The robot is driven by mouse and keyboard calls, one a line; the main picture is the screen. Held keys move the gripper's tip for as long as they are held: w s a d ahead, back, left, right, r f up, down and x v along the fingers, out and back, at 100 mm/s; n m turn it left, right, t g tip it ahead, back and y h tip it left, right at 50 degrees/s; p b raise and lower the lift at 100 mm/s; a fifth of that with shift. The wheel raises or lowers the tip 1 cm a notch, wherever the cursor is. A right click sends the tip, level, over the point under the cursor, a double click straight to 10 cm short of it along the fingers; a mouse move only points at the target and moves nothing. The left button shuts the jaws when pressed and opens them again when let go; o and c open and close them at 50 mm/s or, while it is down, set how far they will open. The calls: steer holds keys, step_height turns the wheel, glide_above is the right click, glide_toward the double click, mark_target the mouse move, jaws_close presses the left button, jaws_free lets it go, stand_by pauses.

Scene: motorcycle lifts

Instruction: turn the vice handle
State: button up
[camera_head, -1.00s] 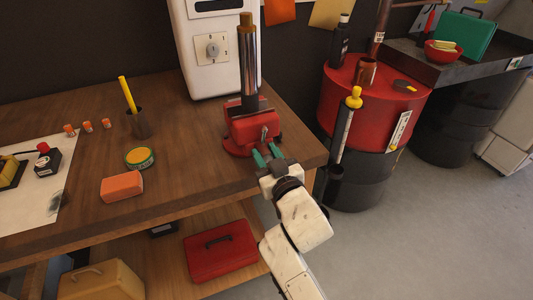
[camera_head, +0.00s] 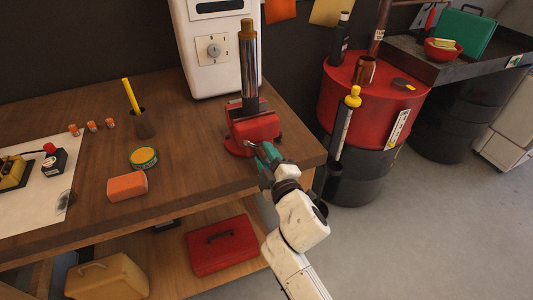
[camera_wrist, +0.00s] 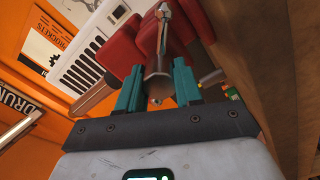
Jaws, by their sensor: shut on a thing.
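The red vice (camera_head: 254,128) is mounted at the front right corner of the wooden workbench, with a tall metal cylinder (camera_head: 248,70) standing upright in its jaws. My gripper (camera_head: 264,152) is at the front of the vice, its teal fingers shut on the vice handle. In the wrist view, the vice's red body (camera_wrist: 122,52) lies beyond the fingers. The metal handle (camera_wrist: 163,35) runs between the two teal fingers (camera_wrist: 158,90), which partly hide it. In the head view my fingers hide most of the handle.
On the workbench (camera_head: 190,150) are an orange block (camera_head: 127,187), a green round tin (camera_head: 144,158) and a dark cup (camera_head: 143,124) with a yellow stick. A red drum (camera_head: 365,100) stands right of the bench. A red toolbox (camera_head: 221,246) lies on the lower shelf.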

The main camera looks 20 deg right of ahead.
steer(key=n, duration=0.2)
steer(key=n+p, duration=0.1)
steer(key=n, duration=0.1)
steer(key=shift+a+r+n, duration=0.2)
steer(key=shift+n, duration=0.2)
steer(key=n+p, duration=0.1)
steer(key=n, duration=0.3)
steer(key=shift+f+n, duration=0.1)
steer(key=shift+n, duration=0.2)
steer(key=n, duration=0.5)
steer(key=shift+f, duration=0.15)
steer(key=shift+f+n+p, duration=0.15)
steer(key=shift+n+p, duration=0.2)
steer(key=shift+n, duration=1.65)
steer(key=shift+f, duration=0.1)
steer(key=o, duration=0.9)
steer(key=shift+a, duration=0.1)
steer(key=shift+c, duration=0.2)
steer(key=shift+o, duration=0.8)
steer(key=shift+d, duration=0.2)
